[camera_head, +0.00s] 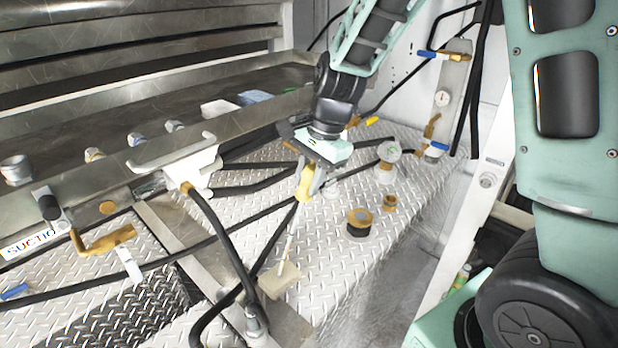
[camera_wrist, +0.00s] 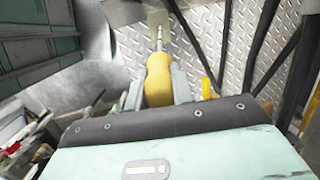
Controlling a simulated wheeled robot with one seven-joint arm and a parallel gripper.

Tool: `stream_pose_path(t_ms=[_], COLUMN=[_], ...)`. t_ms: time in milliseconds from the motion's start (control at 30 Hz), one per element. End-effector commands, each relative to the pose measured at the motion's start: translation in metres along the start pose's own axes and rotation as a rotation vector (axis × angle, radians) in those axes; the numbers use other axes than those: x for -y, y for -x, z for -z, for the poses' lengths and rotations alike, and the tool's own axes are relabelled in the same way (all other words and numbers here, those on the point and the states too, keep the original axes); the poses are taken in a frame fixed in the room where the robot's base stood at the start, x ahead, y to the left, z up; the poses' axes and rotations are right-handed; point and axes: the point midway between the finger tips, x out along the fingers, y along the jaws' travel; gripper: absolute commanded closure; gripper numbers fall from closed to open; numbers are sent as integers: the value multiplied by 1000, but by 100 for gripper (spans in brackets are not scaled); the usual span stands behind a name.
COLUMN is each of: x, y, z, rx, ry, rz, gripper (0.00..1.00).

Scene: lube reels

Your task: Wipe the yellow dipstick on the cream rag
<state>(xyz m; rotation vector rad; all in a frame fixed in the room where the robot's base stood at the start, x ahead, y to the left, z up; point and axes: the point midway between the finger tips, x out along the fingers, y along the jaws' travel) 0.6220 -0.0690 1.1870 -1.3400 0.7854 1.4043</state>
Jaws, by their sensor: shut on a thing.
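My gripper (camera_head: 310,182) is shut on the yellow handle of the dipstick (camera_head: 304,188). In the wrist view the yellow handle (camera_wrist: 159,80) sits between the two grey fingers of my gripper (camera_wrist: 159,88). The dipstick's thin pale rod points down and slightly left, toward the cream rag (camera_head: 279,280) on the diamond-plate floor. The rag also shows at the top of the wrist view (camera_wrist: 157,17). The rod's tip is at or just above the rag; I cannot tell whether it touches.
A black and amber round cap (camera_head: 360,222) and a small amber one (camera_head: 390,202) stand right of my gripper. A white spool-like fitting (camera_head: 388,160) is behind them. Black hoses (camera_head: 225,245) cross the plate on the left. A metal ledge (camera_head: 60,225) with fittings runs along the left.

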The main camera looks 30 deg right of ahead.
Motion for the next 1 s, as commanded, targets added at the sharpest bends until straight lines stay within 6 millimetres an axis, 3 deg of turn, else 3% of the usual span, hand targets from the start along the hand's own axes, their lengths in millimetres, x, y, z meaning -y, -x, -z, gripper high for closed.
stream_pose_path(t_ms=[667, 1000], x=[-14, -8], y=[0, 0], z=[0, 0], rx=[1, 2], ry=[1, 1], rz=[-7, -7], gripper=[98, 99])
